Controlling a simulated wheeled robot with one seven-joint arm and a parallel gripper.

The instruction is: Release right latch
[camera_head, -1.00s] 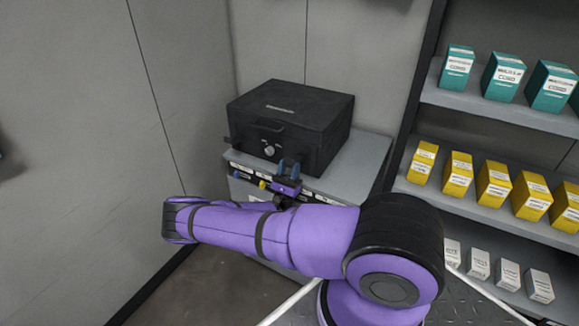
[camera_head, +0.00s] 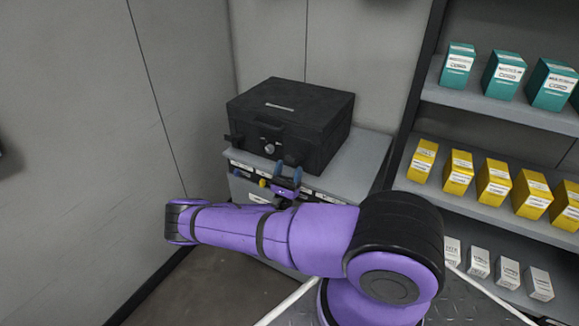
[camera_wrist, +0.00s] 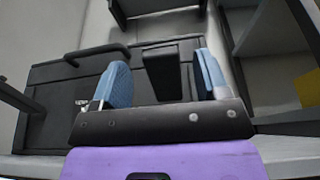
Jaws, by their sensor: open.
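The black case (camera_head: 290,110) stands closed on a grey cabinet. Its front has a round silver lock knob (camera_head: 269,149) in the middle and a dark latch (camera_head: 234,140) at the left. In the wrist view a black latch (camera_wrist: 163,72) shows on the case front (camera_wrist: 55,85), between my two blue fingers. My gripper (camera_wrist: 162,62) is open, with a gap on each side of the latch and no clear contact. In the head view my gripper (camera_head: 288,172) is just in front of the case's right part and hides the right latch.
The grey cabinet (camera_head: 365,155) has a labelled front edge below the case. Shelves with teal boxes (camera_head: 503,75) and yellow boxes (camera_head: 493,183) stand to the right. A grey wall is at the left, and the floor in front of it is clear.

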